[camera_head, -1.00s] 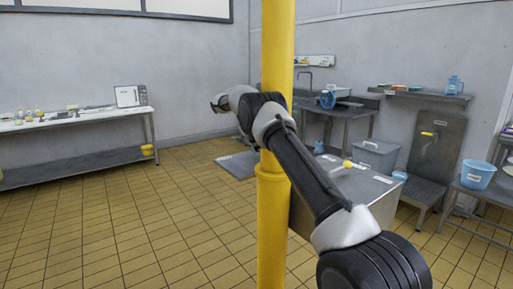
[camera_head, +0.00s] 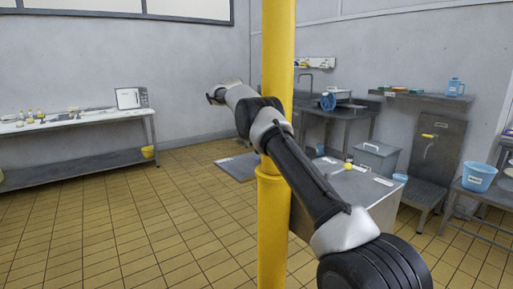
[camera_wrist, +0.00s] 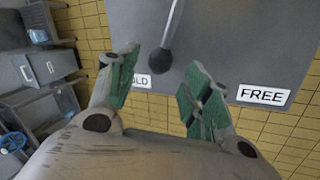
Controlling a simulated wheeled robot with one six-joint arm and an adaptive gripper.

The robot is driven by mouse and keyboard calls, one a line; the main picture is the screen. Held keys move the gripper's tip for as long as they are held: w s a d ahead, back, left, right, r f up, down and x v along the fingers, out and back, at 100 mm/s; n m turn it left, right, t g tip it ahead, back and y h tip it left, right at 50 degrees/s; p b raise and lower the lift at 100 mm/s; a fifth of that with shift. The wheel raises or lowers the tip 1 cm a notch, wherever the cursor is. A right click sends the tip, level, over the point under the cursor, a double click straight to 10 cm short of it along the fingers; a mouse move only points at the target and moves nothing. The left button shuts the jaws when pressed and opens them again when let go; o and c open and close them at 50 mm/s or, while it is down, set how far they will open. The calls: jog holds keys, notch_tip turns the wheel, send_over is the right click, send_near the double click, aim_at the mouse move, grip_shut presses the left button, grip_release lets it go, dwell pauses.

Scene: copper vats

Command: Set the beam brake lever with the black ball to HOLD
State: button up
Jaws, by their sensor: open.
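In the wrist view the lever's black ball (camera_wrist: 161,61) hangs at the end of a grey rod in front of a grey plate (camera_wrist: 235,40). The plate carries a FREE label (camera_wrist: 263,95) at right and a HOLD label (camera_wrist: 145,81) at left, partly covered by a finger. The ball is close to the HOLD label, far from FREE. My gripper (camera_wrist: 163,68) is open, its green-padded fingers on either side of the ball in the picture; I see no contact. In the head view my gripper (camera_head: 213,97) is small, and the lever cannot be made out.
A grey metal box (camera_head: 352,190) is right of the post. A long bench (camera_head: 75,125) stands at left, with open tiled floor before it. A sink table (camera_head: 340,110) is at the back.

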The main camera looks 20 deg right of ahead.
jog(key=shift+v, duration=1.35)
